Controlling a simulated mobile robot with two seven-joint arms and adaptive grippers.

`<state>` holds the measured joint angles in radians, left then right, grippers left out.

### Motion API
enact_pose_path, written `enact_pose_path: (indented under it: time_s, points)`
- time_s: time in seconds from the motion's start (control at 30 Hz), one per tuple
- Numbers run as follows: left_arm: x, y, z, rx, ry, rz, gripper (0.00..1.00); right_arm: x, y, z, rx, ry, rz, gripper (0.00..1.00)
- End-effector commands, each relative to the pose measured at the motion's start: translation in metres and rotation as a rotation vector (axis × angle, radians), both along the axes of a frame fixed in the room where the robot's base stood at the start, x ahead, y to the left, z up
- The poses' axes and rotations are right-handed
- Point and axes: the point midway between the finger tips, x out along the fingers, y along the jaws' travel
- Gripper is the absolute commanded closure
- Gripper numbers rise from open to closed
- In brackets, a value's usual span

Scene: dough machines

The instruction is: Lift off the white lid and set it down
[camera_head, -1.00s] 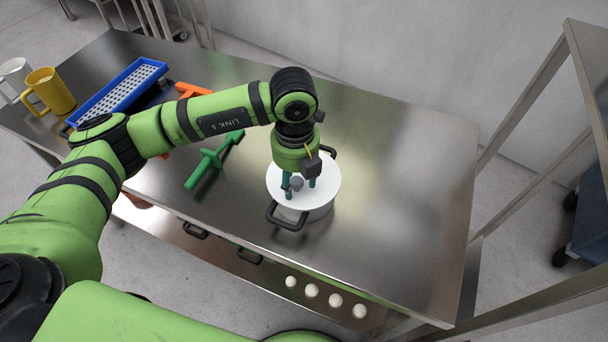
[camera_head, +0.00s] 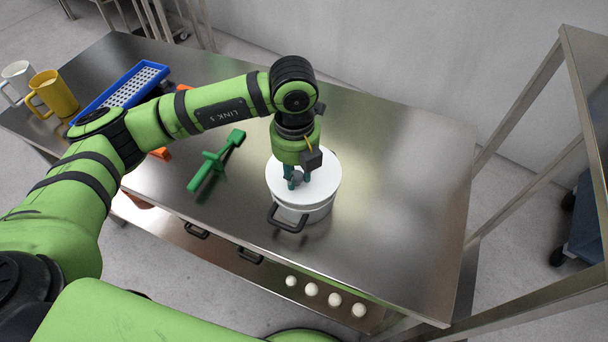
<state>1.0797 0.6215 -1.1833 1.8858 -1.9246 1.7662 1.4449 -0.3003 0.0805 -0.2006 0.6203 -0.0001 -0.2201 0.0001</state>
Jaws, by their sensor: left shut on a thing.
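The white lid (camera_head: 322,181) is a flat round disc above the white pot (camera_head: 318,214) on the steel table. My left gripper (camera_head: 297,181) points down at the lid's middle, its fingers shut on the lid's knob, which they mostly hide. The lid looks level and slightly raised, with a pale band of the pot showing under its near edge. The pot's near dark handle (camera_head: 287,219) shows; its far handle is hidden. My right gripper is out of view.
A green tool (camera_head: 212,165) lies left of the pot. A blue tray (camera_head: 97,110), a yellow mug (camera_head: 54,94) and a white mug (camera_head: 17,76) stand at the far left. Several dough balls (camera_head: 334,299) sit below the front edge. The table right of the pot is clear.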

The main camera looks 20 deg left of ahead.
Motion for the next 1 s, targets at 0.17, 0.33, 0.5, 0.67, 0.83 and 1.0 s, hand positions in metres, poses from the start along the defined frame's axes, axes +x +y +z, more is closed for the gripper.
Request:
enact_pose_path:
  time_s: [0.17,0.33,0.5,0.67,0.83,1.0]
  points:
    - [0.000,0.000,0.013,-0.001,-0.001,0.000,1.00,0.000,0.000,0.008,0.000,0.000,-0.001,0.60]
    - [0.000,0.000,0.023,-0.002,-0.002,0.000,1.00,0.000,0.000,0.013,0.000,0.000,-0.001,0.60]
    - [0.000,0.000,0.034,-0.002,-0.002,0.000,1.00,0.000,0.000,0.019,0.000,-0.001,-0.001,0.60]
    - [0.000,0.000,0.038,-0.001,-0.001,-0.001,1.00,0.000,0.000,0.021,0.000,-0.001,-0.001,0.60]
    - [0.000,0.000,0.037,-0.001,-0.001,-0.001,1.00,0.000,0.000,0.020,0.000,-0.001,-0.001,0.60]
    - [0.000,0.000,0.037,-0.001,-0.001,-0.001,1.00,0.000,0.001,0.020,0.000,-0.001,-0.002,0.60]
